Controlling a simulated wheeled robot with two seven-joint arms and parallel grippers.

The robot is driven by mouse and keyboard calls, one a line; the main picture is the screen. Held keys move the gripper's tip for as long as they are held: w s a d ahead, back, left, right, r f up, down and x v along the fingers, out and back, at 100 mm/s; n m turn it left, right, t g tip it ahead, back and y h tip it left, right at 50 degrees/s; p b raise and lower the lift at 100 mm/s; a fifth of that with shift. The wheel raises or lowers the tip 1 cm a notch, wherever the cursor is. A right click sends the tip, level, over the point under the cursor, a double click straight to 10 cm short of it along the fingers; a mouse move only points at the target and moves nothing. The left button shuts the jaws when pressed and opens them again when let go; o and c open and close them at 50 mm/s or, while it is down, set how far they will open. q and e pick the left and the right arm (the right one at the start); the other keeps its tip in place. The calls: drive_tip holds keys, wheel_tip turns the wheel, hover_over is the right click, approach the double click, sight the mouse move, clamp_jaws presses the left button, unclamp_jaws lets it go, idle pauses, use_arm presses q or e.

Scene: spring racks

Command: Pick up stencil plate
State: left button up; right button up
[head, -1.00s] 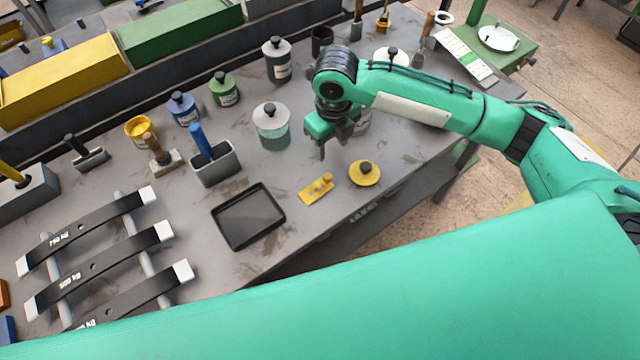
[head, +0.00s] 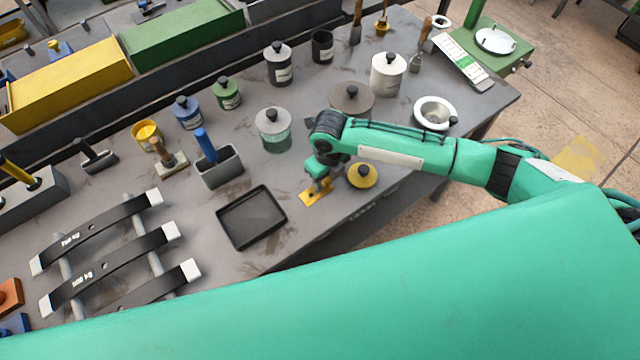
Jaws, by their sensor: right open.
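The stencil plate appears to be the small flat yellow plate (head: 311,199) with an upright grip, lying near the front edge of the grey bench. My right gripper (head: 319,186) points down right over this plate, at its raised grip. Its jaws are open. The fingers and the wrist hide much of the grip, and I cannot tell whether they touch it. My left gripper is not in view.
A yellow round lid with a black knob (head: 362,176) lies close to the right of my gripper. A black tray (head: 251,217) lies to the left. Spring bars (head: 95,227) lie at left.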

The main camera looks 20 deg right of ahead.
drive_tip(key=c, duration=0.9)
drive_tip(key=shift+c, duration=0.2)
